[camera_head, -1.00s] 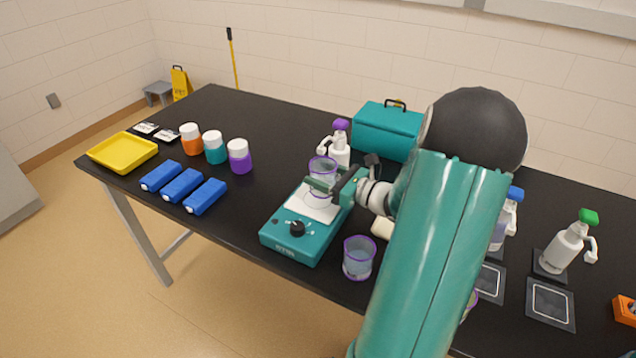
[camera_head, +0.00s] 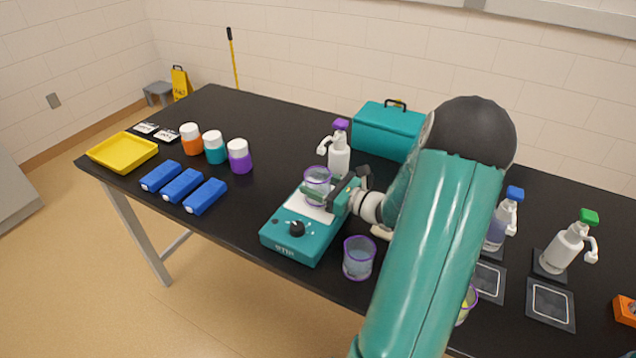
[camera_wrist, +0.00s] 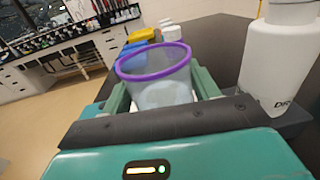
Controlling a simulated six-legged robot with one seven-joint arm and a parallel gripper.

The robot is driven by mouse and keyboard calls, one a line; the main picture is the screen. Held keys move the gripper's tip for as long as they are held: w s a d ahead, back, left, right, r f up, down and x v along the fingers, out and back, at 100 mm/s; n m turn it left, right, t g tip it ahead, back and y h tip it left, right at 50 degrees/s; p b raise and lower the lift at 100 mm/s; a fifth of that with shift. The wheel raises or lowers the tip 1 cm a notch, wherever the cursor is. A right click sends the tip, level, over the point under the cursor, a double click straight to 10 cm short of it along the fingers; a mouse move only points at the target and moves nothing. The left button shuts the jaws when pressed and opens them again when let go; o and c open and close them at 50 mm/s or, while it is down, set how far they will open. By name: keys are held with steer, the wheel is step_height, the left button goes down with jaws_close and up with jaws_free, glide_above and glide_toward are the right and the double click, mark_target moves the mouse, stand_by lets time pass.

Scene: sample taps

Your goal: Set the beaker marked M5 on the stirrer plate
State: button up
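A clear beaker with a purple rim (camera_head: 317,180) is over the white top of the teal stirrer plate (camera_head: 288,243). It looks upright; I cannot tell whether its base touches the top. My gripper (camera_head: 328,190) comes from the right, with its fingers on both sides of the beaker, shut on it. In the wrist view the beaker (camera_wrist: 160,82) sits between the teal fingers. No M5 mark is readable on it. A second purple-rimmed beaker (camera_head: 358,260) with bluish liquid stands right of the stirrer's front. Another beaker (camera_head: 468,303) is partly hidden behind my arm.
A white bottle with a purple spray head (camera_head: 339,160) stands close behind the stirrer, and a teal case (camera_head: 388,128) farther back. Blue blocks (camera_head: 182,185), lidded jars (camera_head: 239,158) and a yellow tray (camera_head: 122,152) lie left. Spray bottles (camera_head: 566,246) stand right.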

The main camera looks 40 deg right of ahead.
steer(key=o, duration=0.4)
steer(key=shift+c, duration=0.2)
steer(key=shift+r, duration=0.1)
steer(key=shift+s+d, duration=0.1)
steer(key=shift+s, duration=0.15)
steer(key=v, duration=1.1)
steer(key=shift+s, duration=0.25)
